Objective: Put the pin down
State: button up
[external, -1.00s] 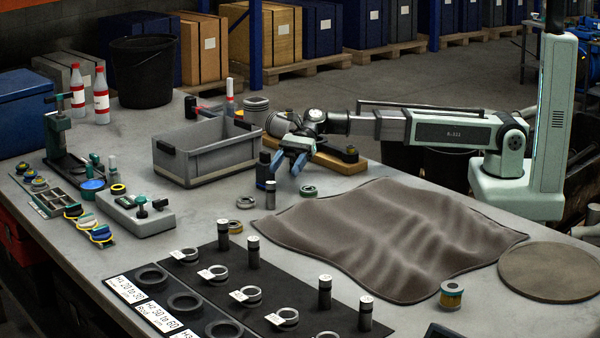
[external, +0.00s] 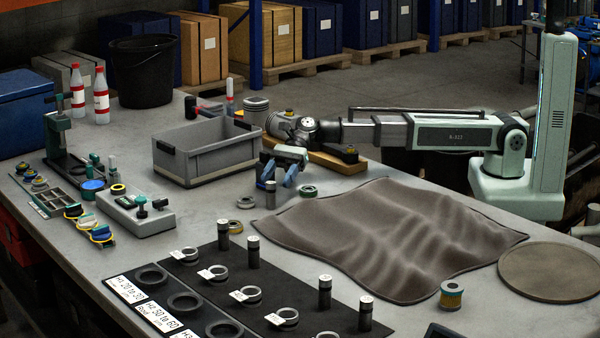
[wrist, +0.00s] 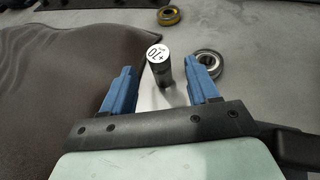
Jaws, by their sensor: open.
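A dark cylindrical pin with a white marked top stands upright on the bench in the external view (external: 270,196). In the wrist view the pin (wrist: 164,70) shows between the lines of my two blue fingers, its top marked with a number. My gripper (external: 278,180) is open beside and slightly above the pin in the external view. In the wrist view my gripper (wrist: 162,92) has its fingers wide apart, with a visible gap on both sides of the pin. Other dark pins (external: 253,252) stand upright on the black mat (external: 222,272).
A grey bearing ring (external: 246,202), a yellow ring (external: 235,227) and a green-edged ring (external: 308,191) lie near the pin. A grey bin (external: 205,160) stands behind to the left. A rumpled brown cloth (external: 390,235) covers the bench to the right.

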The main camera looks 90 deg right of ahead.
aim_at(271, 189)
jog(key=shift+x, duration=2.55)
jog(key=shift+c, duration=0.4)
grip_shut()
